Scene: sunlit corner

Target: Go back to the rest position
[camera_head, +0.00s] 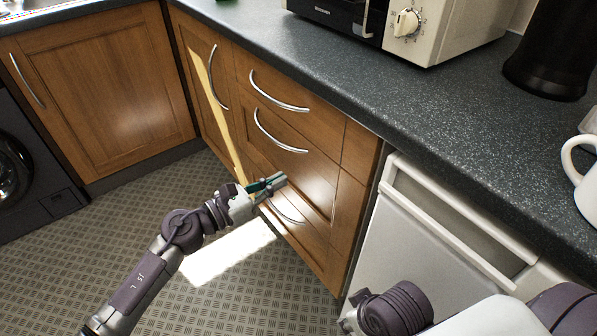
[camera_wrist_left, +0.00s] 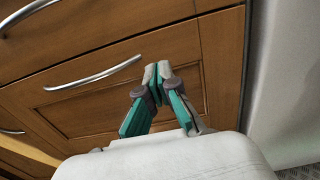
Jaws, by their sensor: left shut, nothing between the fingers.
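My left gripper (camera_head: 272,184) is in front of the wooden drawers, near the lower drawer's handle (camera_head: 286,208). In the left wrist view its green and grey fingers (camera_wrist_left: 157,74) meet at the tips, with nothing between them. A drawer front (camera_wrist_left: 110,100) and its curved handle (camera_wrist_left: 95,76) show behind them; I cannot tell whether the fingers touch the drawer. Part of my right arm (camera_head: 395,308) shows at the bottom right of the head view, but its fingers are not visible.
A dark speckled counter (camera_head: 330,75) carries a microwave (camera_head: 400,25), a black container (camera_head: 552,50) and a white mug (camera_head: 585,180). A white appliance (camera_head: 400,235) stands right of the drawers. A washing machine (camera_head: 30,175) is at far left. The patterned floor (camera_head: 110,230) is clear.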

